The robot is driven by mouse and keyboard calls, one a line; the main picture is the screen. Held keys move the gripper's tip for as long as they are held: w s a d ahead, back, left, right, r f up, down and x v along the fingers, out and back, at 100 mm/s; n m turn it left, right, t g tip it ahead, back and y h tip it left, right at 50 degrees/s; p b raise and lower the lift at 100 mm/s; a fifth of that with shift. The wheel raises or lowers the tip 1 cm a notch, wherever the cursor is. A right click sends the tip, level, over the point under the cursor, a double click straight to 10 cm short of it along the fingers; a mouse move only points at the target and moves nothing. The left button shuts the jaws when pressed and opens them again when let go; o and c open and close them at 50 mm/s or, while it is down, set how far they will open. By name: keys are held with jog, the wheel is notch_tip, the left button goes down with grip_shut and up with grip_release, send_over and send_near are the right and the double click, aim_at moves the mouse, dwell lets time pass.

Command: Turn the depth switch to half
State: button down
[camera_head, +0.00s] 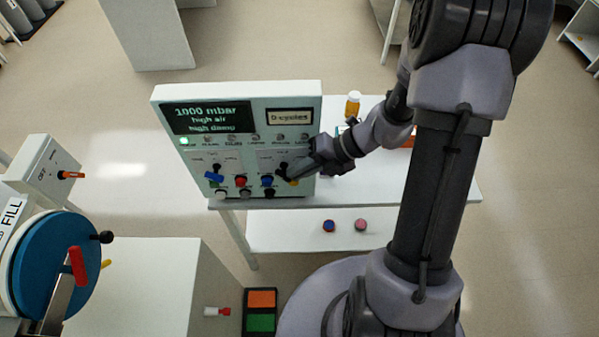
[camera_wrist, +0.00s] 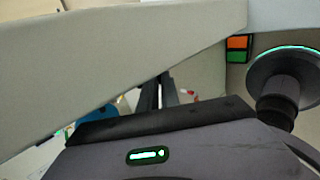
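The white control panel (camera_head: 160,130) stands on a white table. Its dark screen (camera_head: 207,117) reads 1000 mbar, high air, high damp; a smaller display (camera_head: 290,117) reads 0 cycles. Low on its face are a blue knob (camera_head: 214,177), a red button (camera_head: 240,181), a second blue knob (camera_head: 267,180) and a yellow-tipped part (camera_head: 293,182). Their labels are too small to read, so I cannot tell which is the depth switch. My gripper (camera_head: 287,173) is at the panel's lower right, by the yellow-tipped part. In the wrist view its dark fingers (camera_wrist: 160,92) look close together; their tips are hard to make out.
Two small round items (camera_head: 329,226) lie on the lower shelf (camera_head: 290,230). A blue round door (camera_head: 50,270) with a red handle is at left. An orange-and-green pad (camera_head: 261,298) is on the floor.

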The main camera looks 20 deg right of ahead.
jog(key=shift+s+f+y+p, duration=0.2)
jog(key=shift+f+y+p, duration=0.15)
jog(key=shift+f+y, duration=0.4)
jog(key=shift+r, duration=0.15)
